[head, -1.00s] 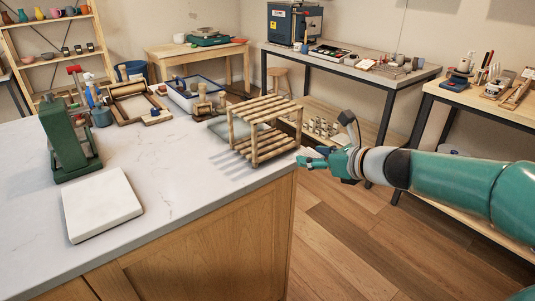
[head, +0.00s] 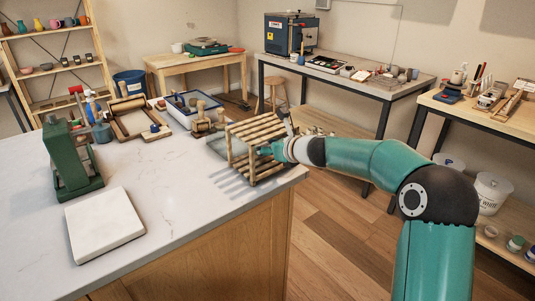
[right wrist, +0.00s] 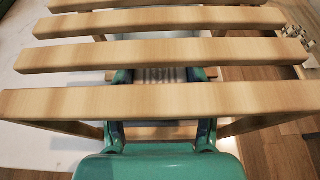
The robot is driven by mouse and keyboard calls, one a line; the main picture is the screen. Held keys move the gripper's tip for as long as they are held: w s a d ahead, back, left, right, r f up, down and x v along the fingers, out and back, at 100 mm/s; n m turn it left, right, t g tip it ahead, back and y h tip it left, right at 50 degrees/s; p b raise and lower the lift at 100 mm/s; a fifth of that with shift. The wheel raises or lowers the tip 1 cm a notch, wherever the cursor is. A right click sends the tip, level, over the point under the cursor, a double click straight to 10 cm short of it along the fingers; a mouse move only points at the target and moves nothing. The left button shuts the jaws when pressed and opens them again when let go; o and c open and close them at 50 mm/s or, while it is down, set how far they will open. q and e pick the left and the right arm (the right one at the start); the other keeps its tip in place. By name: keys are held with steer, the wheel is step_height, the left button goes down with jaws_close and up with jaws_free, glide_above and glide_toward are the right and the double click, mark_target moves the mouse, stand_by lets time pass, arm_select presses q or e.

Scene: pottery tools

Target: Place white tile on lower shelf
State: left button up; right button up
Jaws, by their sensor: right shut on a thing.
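The white tile (head: 104,225), a thick square slab, lies flat on the counter at the left front. The two-tier slatted wooden rack (head: 257,131) stands near the counter's right corner; its lower shelf (head: 266,171) is partly hidden. My right gripper (head: 266,151) reaches into the rack from the right, between the upper and lower slats. In the right wrist view, the fingers (right wrist: 160,78) pass beneath the upper slats (right wrist: 165,101). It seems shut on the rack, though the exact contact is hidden. The tile is well apart from it. My left gripper is not in view.
A green press-like tool (head: 70,165) stands just behind the tile. A wooden frame (head: 137,117), a blue-rimmed tray (head: 187,104) and small tools fill the counter's back. The counter's middle (head: 170,190) is clear. Its right edge drops to the floor.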

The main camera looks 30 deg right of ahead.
mark_target(266, 163)
step_height(266, 163, down, 4)
steer(key=b, duration=0.3)
steer(key=shift+r, duration=0.25)
steer(key=o, duration=1.3)
steer(key=v, duration=1.2)
steer(key=shift+s+d, duration=0.1)
